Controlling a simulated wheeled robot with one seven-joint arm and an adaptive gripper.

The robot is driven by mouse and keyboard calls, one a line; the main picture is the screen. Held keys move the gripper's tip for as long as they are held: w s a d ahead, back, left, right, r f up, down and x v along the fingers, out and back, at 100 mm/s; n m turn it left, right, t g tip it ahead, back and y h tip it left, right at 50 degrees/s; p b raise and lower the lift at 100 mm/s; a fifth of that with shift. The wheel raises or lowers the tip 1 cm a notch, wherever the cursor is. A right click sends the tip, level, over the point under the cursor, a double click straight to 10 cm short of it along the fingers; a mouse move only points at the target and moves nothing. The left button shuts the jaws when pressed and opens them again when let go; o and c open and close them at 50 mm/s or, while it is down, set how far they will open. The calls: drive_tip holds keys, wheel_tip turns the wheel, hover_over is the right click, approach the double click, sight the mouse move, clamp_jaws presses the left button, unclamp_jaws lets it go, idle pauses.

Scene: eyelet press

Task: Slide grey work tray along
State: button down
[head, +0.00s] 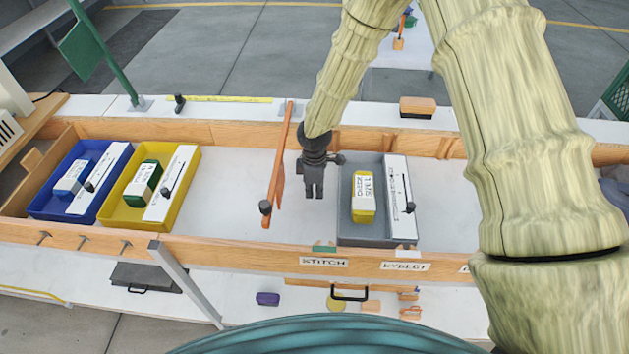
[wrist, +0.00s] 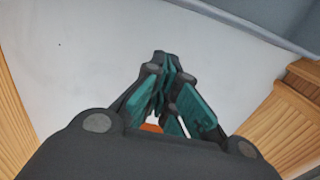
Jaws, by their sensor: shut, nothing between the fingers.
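The grey work tray (head: 372,228) sits in the wooden-sided channel, right of centre in the head view. It holds a yellow block with a white label (head: 363,196) and a white strip with a black knob (head: 399,198). My gripper (head: 314,194) is shut and empty, pointing down just left of the tray's left wall, with a small gap that I cannot measure. In the wrist view my shut fingers (wrist: 165,75) are over the white channel floor, and a grey edge, likely the tray, shows at top right (wrist: 270,22).
An orange bar (head: 277,165) stands across the channel left of my gripper. Blue (head: 43,206) and yellow (head: 118,222) trays sit further left. The front wooden rail (head: 270,254) bears labels reading STITCH and, apparently, EYELET. White floor is clear right of the grey tray.

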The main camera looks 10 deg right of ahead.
drive_tip(key=shift+f, duration=0.7)
drive_tip(key=shift+d+f+p, duration=0.2)
drive_tip(key=shift+f+p, duration=0.1)
drive_tip(key=d, duration=0.1)
drive_tip(key=s+d+p, duration=0.1)
drive_tip(key=shift+d+r, duration=0.1)
drive_tip(key=shift+d, duration=0.6)
